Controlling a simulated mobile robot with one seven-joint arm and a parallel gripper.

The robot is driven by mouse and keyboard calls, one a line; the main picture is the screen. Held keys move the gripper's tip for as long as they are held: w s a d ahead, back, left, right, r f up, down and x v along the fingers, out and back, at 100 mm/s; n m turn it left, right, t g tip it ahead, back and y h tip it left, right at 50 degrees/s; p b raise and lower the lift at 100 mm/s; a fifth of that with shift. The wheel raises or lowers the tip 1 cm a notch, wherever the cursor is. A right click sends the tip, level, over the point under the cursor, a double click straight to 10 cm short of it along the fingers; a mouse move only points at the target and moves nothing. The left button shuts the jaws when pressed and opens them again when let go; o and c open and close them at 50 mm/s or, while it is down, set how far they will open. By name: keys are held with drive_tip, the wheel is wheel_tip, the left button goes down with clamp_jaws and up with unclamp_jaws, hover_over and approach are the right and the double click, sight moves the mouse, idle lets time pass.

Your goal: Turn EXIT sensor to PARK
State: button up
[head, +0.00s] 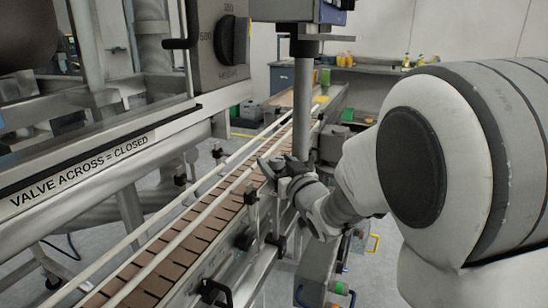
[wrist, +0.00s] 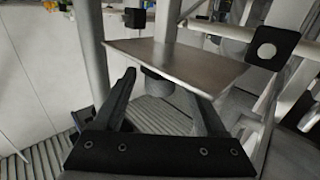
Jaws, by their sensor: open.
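No label reading EXIT or PARK is legible in either view, so I cannot tell for certain which part is the sensor. In the head view my gripper (head: 276,168) is at the right-hand side of the conveyor, beside a grey vertical post (head: 303,100). In the wrist view my gripper (wrist: 162,88) is open, its two dark fingers apart. A dark grey round part (wrist: 157,86) shows between and beyond the fingers, below a flat metal plate (wrist: 180,62). I cannot tell whether the fingers touch it.
The brown slatted conveyor (head: 165,258) runs from front left to back, with pale guide rails and black clamps (head: 251,196). A black block with a white round face (wrist: 275,48) is at the wrist view's right. A dial box (head: 225,45) stands at upper left.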

drive_tip(key=shift+w+a, duration=0.1)
drive_tip(key=shift+w, duration=0.1)
drive_tip(key=shift+c, duration=0.3)
clamp_jaws()
